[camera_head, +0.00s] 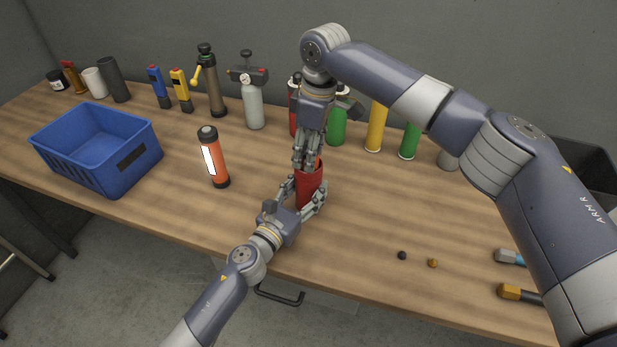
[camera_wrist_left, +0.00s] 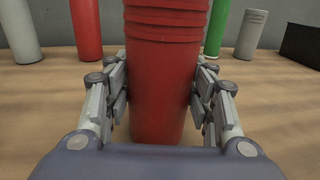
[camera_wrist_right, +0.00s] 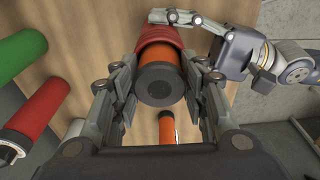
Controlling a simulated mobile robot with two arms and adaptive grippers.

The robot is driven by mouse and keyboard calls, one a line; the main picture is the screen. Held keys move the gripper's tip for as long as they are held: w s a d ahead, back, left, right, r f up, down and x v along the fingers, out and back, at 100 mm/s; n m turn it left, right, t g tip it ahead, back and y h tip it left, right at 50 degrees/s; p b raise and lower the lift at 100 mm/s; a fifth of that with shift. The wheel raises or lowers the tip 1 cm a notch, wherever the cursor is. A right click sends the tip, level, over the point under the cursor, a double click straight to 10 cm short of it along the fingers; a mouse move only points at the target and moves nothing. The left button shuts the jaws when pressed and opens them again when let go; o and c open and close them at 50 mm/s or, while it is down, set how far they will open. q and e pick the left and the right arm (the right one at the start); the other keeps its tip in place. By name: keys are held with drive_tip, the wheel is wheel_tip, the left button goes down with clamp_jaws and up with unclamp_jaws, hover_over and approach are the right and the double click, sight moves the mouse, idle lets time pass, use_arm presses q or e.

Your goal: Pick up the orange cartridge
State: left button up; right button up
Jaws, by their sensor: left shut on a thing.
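An orange cylinder with a dark end (camera_wrist_right: 160,82) stands in a red cup (camera_head: 309,188); the cup hides its lower part. My left gripper (camera_head: 306,200) is shut around the cup's sides, also seen in the left wrist view (camera_wrist_left: 163,100). My right gripper (camera_head: 307,157) points down above the cup, its fingers on either side of the orange cylinder, apparently open with small gaps in the right wrist view (camera_wrist_right: 162,72). Another orange cartridge (camera_head: 218,172), with black ends and a white label, stands upright on the table to the left, apart from both grippers.
A blue crate (camera_head: 75,160) stands on the left of the wooden table (camera_head: 250,225). Bottles and tools line the back, including a grey cylinder (camera_head: 253,108) and a yellow tube (camera_head: 376,128). Two small balls (camera_head: 402,255) and two handles (camera_head: 515,292) lie at the front right.

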clamp_jaws()
use_arm(q)
drive_tip(key=shift+f, duration=0.1)
use_arm(e)
wheel_tip(320, 180, up, 18)
idle(0.3)
use_arm(q)
drive_tip(key=o, duration=1.3)
